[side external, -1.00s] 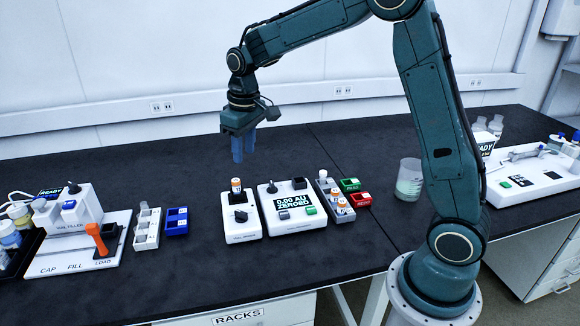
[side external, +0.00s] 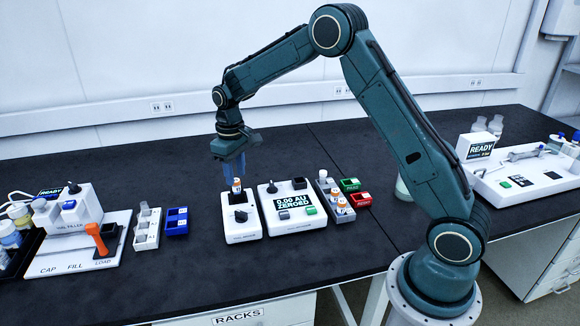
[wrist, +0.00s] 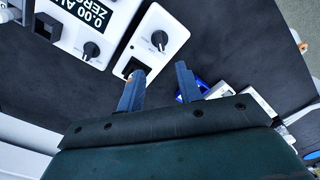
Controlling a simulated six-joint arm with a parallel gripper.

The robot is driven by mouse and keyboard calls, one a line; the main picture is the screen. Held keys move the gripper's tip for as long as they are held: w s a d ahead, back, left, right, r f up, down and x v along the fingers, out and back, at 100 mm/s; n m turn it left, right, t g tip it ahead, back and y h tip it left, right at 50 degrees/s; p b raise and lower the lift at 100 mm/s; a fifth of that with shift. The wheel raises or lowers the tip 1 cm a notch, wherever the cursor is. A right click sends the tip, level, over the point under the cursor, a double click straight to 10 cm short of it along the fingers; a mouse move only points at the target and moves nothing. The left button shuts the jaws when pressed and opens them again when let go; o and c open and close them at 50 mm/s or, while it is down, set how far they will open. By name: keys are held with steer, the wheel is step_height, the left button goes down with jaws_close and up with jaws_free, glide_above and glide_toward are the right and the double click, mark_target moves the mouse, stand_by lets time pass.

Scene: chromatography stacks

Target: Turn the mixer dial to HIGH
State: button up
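The mixer (side external: 241,228) is a small white box with a black dial (side external: 240,216) on its front half. A vial with an orange band (side external: 236,187) stands upright in the black holder at its back. In the wrist view the mixer (wrist: 172,32) is at top centre and its dial (wrist: 160,38) is clear of my fingers. The dial's marks are too small to read. My gripper (side external: 234,172) points down above the back of the mixer, close to the vial. In the wrist view its blue fingers (wrist: 158,84) are apart, the left one partly covering the vial.
Right of the mixer stands a white reader (side external: 290,215) showing "0.00 AU ZEROED", with a similar dial. A grey vial rack (side external: 334,200) and green and red trays lie beyond it. A blue tray (side external: 177,221) is left, with clear bench between.

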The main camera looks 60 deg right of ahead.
mark_target(240, 212)
step_height(240, 212, down, 13)
steer(key=shift+r, duration=0.15)
stand_by(0.4)
jaws_close()
